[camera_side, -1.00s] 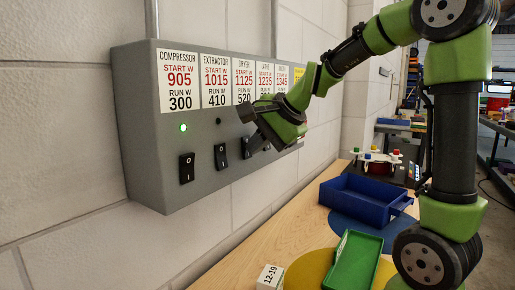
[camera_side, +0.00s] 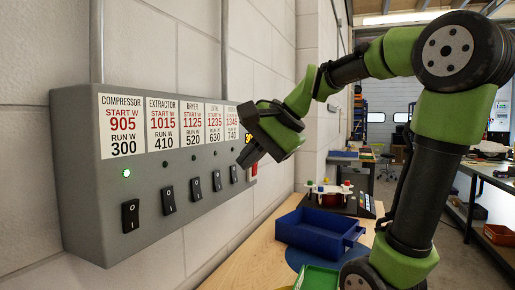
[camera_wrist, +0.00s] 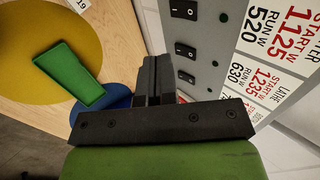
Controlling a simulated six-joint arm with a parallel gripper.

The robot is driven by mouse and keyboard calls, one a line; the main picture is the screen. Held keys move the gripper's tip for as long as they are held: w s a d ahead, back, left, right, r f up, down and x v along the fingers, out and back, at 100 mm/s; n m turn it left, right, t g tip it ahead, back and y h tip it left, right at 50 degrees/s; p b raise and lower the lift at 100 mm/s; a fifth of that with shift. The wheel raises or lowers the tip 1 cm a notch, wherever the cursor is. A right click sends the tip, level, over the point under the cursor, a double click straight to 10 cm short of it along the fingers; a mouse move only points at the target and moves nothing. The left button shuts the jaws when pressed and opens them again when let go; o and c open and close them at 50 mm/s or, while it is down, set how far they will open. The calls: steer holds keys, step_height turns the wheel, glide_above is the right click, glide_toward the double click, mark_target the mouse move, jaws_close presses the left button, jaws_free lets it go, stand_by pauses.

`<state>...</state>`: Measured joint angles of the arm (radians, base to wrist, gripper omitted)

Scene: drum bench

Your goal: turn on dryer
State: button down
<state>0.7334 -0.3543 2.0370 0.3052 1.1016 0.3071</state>
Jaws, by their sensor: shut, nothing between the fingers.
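The grey switch panel (camera_side: 85,205) is on the wall in the side view, with a row of black rocker switches under labels. The dryer switch (camera_side: 195,188) is third from the left, below the DRYER label (camera_side: 192,124). No light glows above it; only the compressor lamp (camera_side: 126,173) glows green. My gripper (camera_side: 243,160) is shut and empty, out in front of the right part of the panel, and does not hide the dryer switch. In the wrist view my closed fingers (camera_wrist: 150,72) point along the panel's lower edge, apart from the switches (camera_wrist: 185,48).
A blue bin (camera_side: 315,236) and a green tray (camera_side: 316,278) stand on the wooden bench below. A device with coloured knobs (camera_side: 335,195) is behind them. A yellow disc (camera_wrist: 65,45) lies under the tray. A red switch (camera_side: 254,170) is at the panel's right end.

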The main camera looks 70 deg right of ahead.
mark_target(197, 189)
steer(key=shift+v, duration=1.25)
steer(key=shift+f, duration=0.1)
steer(key=shift+s+f, duration=0.2)
steer(key=shift+f, duration=0.45)
steer(key=x, duration=0.4)
steer(key=w+r+x, duration=0.1)
steer(key=x, duration=0.7)
steer(key=shift+w, duration=0.85)
